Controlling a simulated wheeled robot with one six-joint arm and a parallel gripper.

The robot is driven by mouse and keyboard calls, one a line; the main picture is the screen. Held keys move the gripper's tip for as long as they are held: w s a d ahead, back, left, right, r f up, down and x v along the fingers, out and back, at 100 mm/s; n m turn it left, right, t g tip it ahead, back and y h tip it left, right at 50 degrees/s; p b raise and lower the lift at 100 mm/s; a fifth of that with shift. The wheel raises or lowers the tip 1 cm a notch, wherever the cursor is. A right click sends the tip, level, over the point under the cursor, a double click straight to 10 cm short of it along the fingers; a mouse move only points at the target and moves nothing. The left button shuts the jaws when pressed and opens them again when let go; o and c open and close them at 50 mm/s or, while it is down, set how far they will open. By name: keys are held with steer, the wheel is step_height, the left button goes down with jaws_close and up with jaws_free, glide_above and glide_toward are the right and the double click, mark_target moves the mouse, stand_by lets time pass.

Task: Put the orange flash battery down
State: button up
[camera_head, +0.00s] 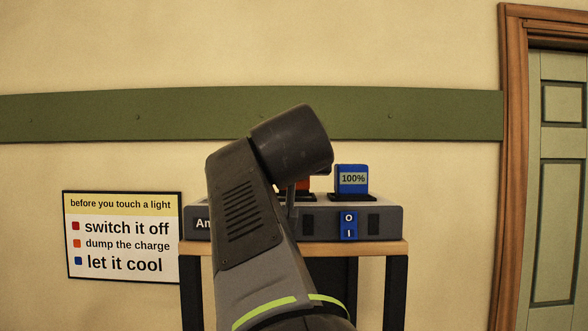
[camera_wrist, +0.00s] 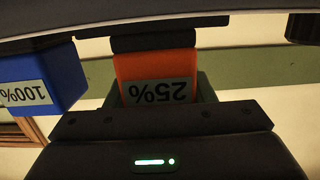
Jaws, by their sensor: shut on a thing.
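The orange flash battery (camera_wrist: 156,75) carries a 25% label, which appears upside down in the wrist view. My gripper (camera_wrist: 160,118) is shut on it, and the gripper's dark body hides part of it. The battery's lower end meets a black slot on the charger; I cannot tell whether it is fully seated. In the head view my arm hides most of the battery, and only a sliver of orange (camera_head: 304,184) shows. A blue battery (camera_head: 352,179) marked 100% stands upright in the charger slot to the right; it also shows in the wrist view (camera_wrist: 40,80).
The grey charger (camera_head: 395,222) sits on a wooden-topped stand (camera_head: 390,248) against the wall. It has a blue rocker switch (camera_head: 349,225) on its front. A sign (camera_head: 122,237) hangs at the left. A green door (camera_head: 557,180) is at the right.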

steer(key=shift+f, duration=0.2)
steer(key=shift+f, duration=0.15)
steer(key=o, duration=1.2)
steer(key=shift+s, duration=0.25)
steer(key=s+r+b, duration=0.2)
steer(key=s+b, duration=0.1)
steer(key=s, duration=0.8)
steer(key=shift+s, duration=0.2)
